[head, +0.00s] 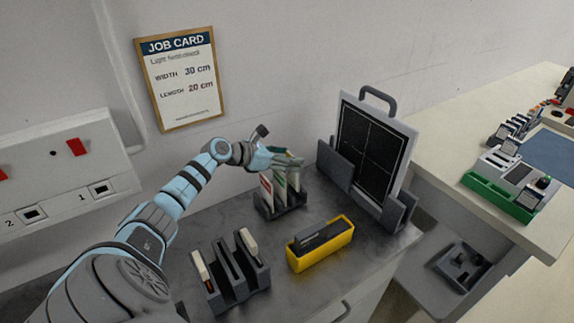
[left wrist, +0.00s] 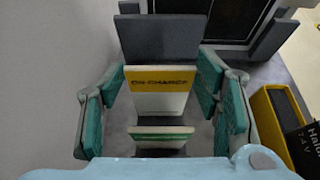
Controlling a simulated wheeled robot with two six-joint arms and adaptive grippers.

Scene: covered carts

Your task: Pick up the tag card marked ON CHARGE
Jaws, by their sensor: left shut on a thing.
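The ON CHARGE tag card (left wrist: 160,90) is white with a yellow top band and stands upright between my left gripper's teal fingers in the left wrist view. My left gripper (head: 286,160) is shut on this card, above the small dark card rack (head: 284,208) in the head view. I cannot tell whether the card's lower edge is still in its slot. A white card with a green stripe (left wrist: 161,137) stands nearer the wrist camera. A card with red on it (head: 266,188) also stands in the rack. My right gripper is not in view.
A yellow bin (head: 322,254) holding a dark battery stands right of the rack. A dark slotted holder (head: 232,277) stands in front. A framed black panel (head: 372,150) stands behind right. A wall-mounted job card (head: 181,80) and a white socket box (head: 62,165) are at left.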

